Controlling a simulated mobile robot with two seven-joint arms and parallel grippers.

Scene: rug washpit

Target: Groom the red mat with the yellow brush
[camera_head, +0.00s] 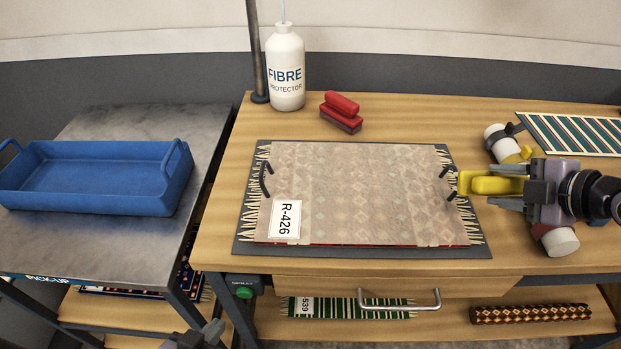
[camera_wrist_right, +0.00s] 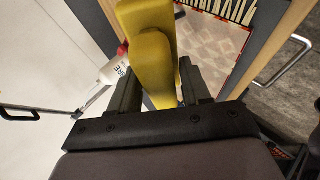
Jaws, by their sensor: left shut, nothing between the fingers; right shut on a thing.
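The mat (camera_head: 355,190) labelled R-426 lies flat on a dark board (camera_head: 245,248). Its face is a faded pinkish beige with a diamond pattern, and red shows along its near edge. Cream fringes stick out left and right, with black clips at both sides. My right gripper (camera_head: 508,187) is shut on the yellow brush (camera_head: 485,185) at the mat's right edge; I cannot tell whether the brush touches it. The brush (camera_wrist_right: 148,50) also fills the middle of the right wrist view. My left gripper (camera_head: 198,336) is shut and empty at the bottom edge, partly cut off.
A red brush (camera_head: 341,112) and a white Fibre Protector bottle (camera_head: 286,70) stand behind the mat, near a dark post (camera_head: 257,50). A striped rug (camera_head: 575,133) lies back right. A blue tray (camera_head: 95,190) sits on the grey side table. A drawer handle (camera_head: 400,304) juts out in front.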

